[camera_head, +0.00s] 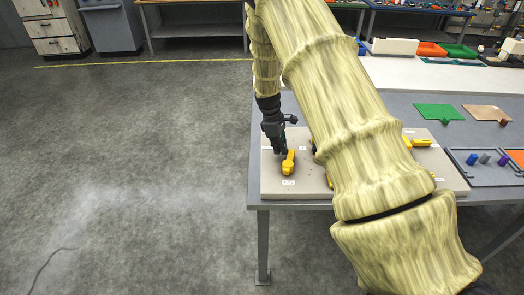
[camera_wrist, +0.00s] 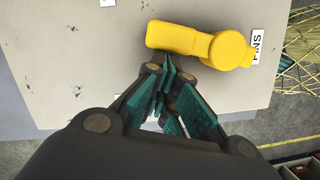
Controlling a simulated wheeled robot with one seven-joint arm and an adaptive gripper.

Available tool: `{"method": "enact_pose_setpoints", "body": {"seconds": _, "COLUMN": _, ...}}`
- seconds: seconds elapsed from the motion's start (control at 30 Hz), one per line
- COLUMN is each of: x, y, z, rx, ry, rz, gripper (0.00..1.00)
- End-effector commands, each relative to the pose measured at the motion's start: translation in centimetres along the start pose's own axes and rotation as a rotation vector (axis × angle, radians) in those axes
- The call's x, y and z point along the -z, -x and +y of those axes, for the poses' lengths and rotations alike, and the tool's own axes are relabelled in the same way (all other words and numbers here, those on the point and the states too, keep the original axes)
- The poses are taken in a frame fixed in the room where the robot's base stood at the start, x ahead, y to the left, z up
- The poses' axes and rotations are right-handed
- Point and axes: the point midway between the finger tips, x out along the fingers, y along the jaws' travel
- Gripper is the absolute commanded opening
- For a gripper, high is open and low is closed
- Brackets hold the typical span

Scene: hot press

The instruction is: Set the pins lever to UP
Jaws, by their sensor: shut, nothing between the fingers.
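The yellow pins lever (camera_head: 288,164) stands at the left end of the beige panel (camera_head: 268,188). In the wrist view the same lever (camera_wrist: 192,40) shows a rounded arm reaching left from its round hub, beside a white label reading PINS (camera_wrist: 257,46). My gripper (camera_head: 282,152) points down right beside the lever. In the wrist view my gripper (camera_wrist: 166,72) has its fingertips together and empty, just below the lever's arm. I cannot tell whether they touch it. The panel marking for UP is not readable.
Another yellow lever (camera_head: 420,143) sits on the panel's right side; my arm hides much of the panel's middle. A tray with coloured pegs (camera_head: 485,160) and green (camera_head: 435,112) and tan (camera_head: 486,113) mats lie to the right.

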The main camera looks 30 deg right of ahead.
Motion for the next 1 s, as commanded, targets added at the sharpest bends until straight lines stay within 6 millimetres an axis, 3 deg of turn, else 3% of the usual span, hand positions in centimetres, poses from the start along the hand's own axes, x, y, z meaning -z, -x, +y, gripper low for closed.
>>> {"method": "enact_pose_setpoints", "body": {"seconds": 0.1, "x": -1.6, "y": -0.5, "z": 0.7, "rx": 0.022, "ry": -0.086, "rz": 0.001, "gripper": 0.0}}
{"method": "enact_pose_setpoints", "body": {"seconds": 0.3, "x": -2.6, "y": -0.7, "z": 1.2, "rx": 0.045, "ry": -0.179, "rz": 0.001, "gripper": 0.0}}
{"method": "enact_pose_setpoints", "body": {"seconds": 1.0, "x": -3.1, "y": -0.8, "z": 1.4, "rx": 0.059, "ry": -0.234, "rz": 0.0, "gripper": 0.0}}
